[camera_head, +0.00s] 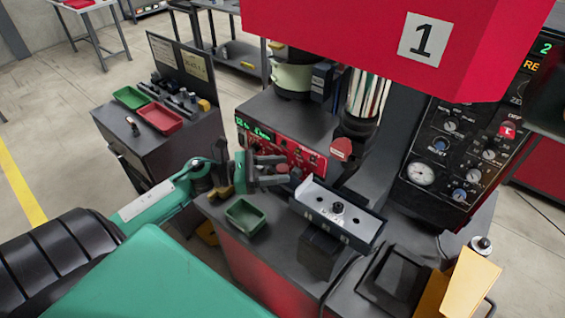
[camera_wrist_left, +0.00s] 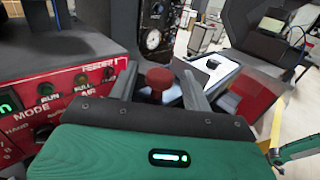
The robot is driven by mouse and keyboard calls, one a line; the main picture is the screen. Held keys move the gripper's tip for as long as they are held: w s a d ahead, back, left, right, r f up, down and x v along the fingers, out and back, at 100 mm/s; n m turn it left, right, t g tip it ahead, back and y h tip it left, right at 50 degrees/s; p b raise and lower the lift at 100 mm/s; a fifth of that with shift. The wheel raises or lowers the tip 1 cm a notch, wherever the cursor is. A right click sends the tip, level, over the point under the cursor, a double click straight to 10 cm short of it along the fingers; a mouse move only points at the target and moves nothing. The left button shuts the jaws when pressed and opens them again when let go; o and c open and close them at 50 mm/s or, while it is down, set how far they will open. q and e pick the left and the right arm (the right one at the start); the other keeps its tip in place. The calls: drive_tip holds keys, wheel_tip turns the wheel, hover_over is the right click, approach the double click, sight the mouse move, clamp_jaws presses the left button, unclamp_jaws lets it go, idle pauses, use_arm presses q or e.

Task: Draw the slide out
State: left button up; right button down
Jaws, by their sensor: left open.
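A pale grey slide-like block (camera_head: 322,204) with a black knob on top lies on the machine's front ledge. It also shows in the left wrist view (camera_wrist_left: 226,76), beyond the right finger. My left gripper (camera_head: 286,170) is open at the block's upper left end, in front of the red control panel. In the left wrist view a dark red knob (camera_wrist_left: 158,80) appears between the two spread fingers (camera_wrist_left: 159,70). No grip on the knob shows, and its mounting is hidden. I cannot tell whether this knob belongs to the slide. My right gripper does not show.
The red control panel (camera_head: 290,150) stands close behind my left gripper. A green tray (camera_head: 245,216) sits on the ledge below it. The large red housing (camera_head: 350,45) hangs above. A black panel with dials (camera_head: 445,155) stands to the right. A yellow plate (camera_head: 472,284) is at lower right.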

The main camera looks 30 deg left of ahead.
use_arm(q)
drive_tip(key=shift+x, duration=0.8)
clamp_jaws()
drive_tip(key=shift+w+a+f, duration=0.1)
drive_tip(key=shift+a, duration=0.25)
drive_tip(key=w+a+b, duration=0.1)
drive_tip(key=a+b, duration=1.7)
drive_tip(key=a, duration=0.5)
drive_tip(key=shift+w+a+r, duration=0.25)
drive_tip(key=shift+w, duration=0.15)
